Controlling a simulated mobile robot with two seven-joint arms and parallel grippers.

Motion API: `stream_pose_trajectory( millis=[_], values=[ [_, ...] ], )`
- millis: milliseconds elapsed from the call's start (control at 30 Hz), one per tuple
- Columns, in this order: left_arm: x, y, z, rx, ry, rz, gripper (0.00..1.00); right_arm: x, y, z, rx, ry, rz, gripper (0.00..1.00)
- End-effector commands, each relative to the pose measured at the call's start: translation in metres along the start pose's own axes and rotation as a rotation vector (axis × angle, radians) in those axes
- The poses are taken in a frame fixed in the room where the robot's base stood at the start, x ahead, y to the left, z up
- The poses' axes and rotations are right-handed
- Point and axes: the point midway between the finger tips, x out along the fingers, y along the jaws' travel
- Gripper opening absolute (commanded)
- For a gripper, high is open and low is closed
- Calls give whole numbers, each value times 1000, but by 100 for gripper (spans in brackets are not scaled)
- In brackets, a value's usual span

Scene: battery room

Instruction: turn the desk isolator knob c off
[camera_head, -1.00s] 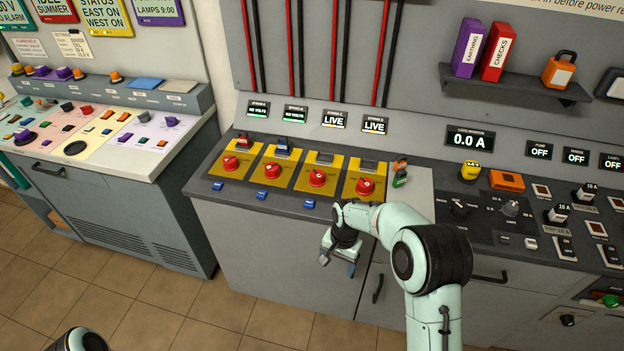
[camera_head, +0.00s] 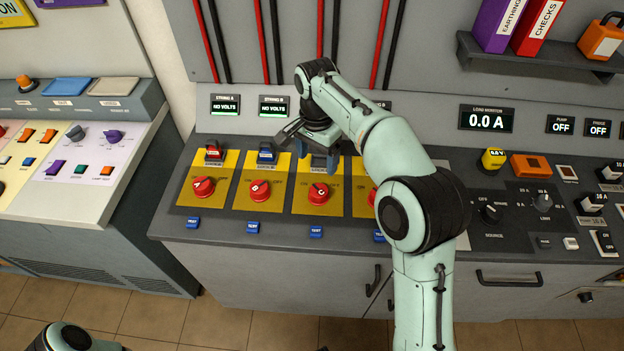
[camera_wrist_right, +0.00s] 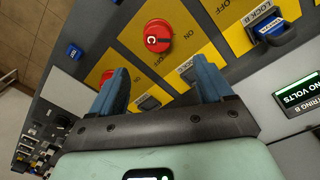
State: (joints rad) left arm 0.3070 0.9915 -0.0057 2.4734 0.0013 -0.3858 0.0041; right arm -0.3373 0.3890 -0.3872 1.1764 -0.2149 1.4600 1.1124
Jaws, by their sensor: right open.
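Knob C (camera_head: 319,192) is a red round knob with a white letter on a yellow plate (camera_head: 301,207). It also shows in the right wrist view (camera_wrist_right: 158,36), just beyond the fingertips; which way it points I cannot tell. My right gripper (camera_head: 318,165) hangs over the back part of plate C, behind the knob in the head view. Its blue fingers are apart and empty in the right wrist view (camera_wrist_right: 160,76), and do not touch the knob. The display for C is hidden behind my right arm. My left gripper is out of view.
Red knobs A (camera_head: 204,187) and B (camera_head: 260,190) stand to the left, with a red padlock (camera_head: 214,152) and a blue padlock (camera_head: 266,155) behind them. Knob D (camera_head: 372,197) is partly hidden by my arm. Blue test buttons (camera_head: 316,231) line the front edge.

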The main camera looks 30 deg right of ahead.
Motion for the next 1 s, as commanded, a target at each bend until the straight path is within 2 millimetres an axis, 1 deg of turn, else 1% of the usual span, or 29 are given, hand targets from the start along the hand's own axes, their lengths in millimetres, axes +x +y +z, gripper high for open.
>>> stream_pose_trajectory(
  millis=[33,167,400,600,700,800,1000],
  values=[
    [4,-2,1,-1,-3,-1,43,9,1,0,0,-2,5,80],
    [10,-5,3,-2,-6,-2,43,34,1,0,0,-3,6,80],
    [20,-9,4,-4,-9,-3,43,86,1,0,1,-3,6,80],
    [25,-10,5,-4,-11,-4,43,115,1,0,0,-2,4,80],
    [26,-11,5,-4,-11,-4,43,123,0,0,0,-1,3,80],
    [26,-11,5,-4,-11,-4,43,127,0,0,0,-1,2,80],
    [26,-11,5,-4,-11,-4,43,127,0,0,0,-1,1,80]
  ],
)
